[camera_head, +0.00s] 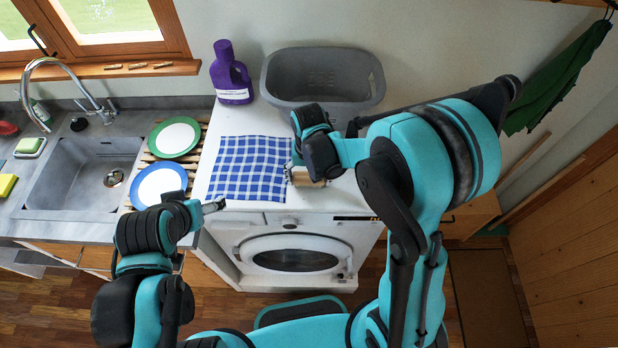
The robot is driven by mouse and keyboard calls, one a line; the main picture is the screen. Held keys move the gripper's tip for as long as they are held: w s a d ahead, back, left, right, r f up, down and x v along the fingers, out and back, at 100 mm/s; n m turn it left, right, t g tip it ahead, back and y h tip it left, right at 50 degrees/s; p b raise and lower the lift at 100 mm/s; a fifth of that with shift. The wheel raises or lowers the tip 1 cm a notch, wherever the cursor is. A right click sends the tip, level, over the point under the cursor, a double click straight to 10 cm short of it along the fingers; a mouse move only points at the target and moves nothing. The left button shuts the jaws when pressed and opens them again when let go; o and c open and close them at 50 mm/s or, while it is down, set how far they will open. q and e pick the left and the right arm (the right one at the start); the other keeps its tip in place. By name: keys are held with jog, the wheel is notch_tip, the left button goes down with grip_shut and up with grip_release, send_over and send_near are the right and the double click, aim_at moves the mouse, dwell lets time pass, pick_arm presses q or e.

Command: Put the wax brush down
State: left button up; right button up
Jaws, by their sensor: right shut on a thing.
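The wax brush (304,179), a small tan block, shows under my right gripper (292,167) above the white machine's top, by the right edge of the blue checked cloth (250,167). My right gripper is shut on it and hides much of it. I cannot tell whether the brush touches the top. My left gripper (214,206) is near the front left edge of the machine, apart from the brush. Its fingers are too small to read as open or shut.
A grey laundry basket (322,62) and a purple bottle (229,75) stand at the back of the washing machine (300,250). A green-rimmed plate (174,138) and a blue-rimmed plate (158,184) lie on a slatted rack beside the sink (75,190).

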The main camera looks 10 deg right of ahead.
jog(key=o, duration=1)
jog(key=shift+o, duration=0.2)
jog(key=shift+r+p, duration=0.2)
jog(key=shift+p, duration=0.1)
notch_tip(320, 180, up, 11)
jog(key=p, duration=0.1)
jog(key=s+d+r+n+t, duration=0.2)
jog(key=s+d+r+t, duration=0.3)
jog(key=s, duration=0.6)
jog(key=shift+d+r+t, duration=0.35)
jog(key=shift+d+t, duration=0.75)
jog(key=shift+d, duration=0.65)
jog(key=shift+s, duration=0.1)
